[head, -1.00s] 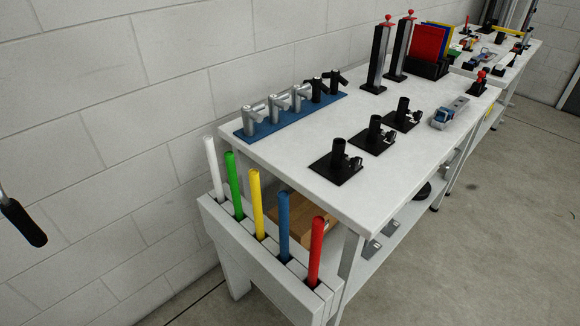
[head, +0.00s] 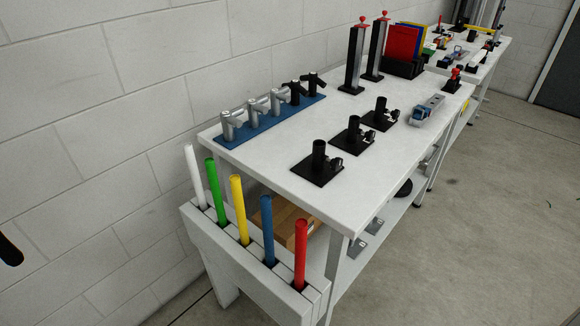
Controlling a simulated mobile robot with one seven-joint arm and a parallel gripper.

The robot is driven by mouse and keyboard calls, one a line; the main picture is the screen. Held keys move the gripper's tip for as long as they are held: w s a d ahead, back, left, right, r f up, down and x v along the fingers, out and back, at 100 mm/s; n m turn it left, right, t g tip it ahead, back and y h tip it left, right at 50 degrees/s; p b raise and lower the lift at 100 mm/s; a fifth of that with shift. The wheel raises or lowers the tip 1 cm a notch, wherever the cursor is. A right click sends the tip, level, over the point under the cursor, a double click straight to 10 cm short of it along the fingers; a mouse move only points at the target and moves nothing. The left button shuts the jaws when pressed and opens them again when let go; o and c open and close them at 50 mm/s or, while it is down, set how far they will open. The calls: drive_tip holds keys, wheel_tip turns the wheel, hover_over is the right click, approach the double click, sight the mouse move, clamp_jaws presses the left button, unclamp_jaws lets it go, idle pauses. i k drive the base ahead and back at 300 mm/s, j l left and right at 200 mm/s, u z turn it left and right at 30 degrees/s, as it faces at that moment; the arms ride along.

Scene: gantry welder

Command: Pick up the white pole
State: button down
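The white pole (head: 195,177) stands upright in a slot at the far left of a light grey rack (head: 255,277), at the end of the workbench. Its lower end is hidden in the rack. A green pole (head: 215,192) stands just right of it. A dark rounded part (head: 9,250) is cut off by the left picture edge. It may be part of my gripper, but I cannot be sure. It is well left of the white pole and apart from it, and no pair of fingers shows.
Yellow (head: 240,208), blue (head: 268,231) and red (head: 300,253) poles fill the other slots. The white workbench (head: 260,165) holds a blue base (head: 270,122) with pipe joints and several black fixtures. A block wall (head: 90,130) rises close behind. Floor is clear at right.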

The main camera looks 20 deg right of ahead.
sight(187, 150)
drive_tip(key=i+j+z, duration=0.3)
drive_tip(key=z, duration=0.15)
drive_tip(key=i+j+z, duration=0.3)
drive_tip(key=j+z, duration=0.15)
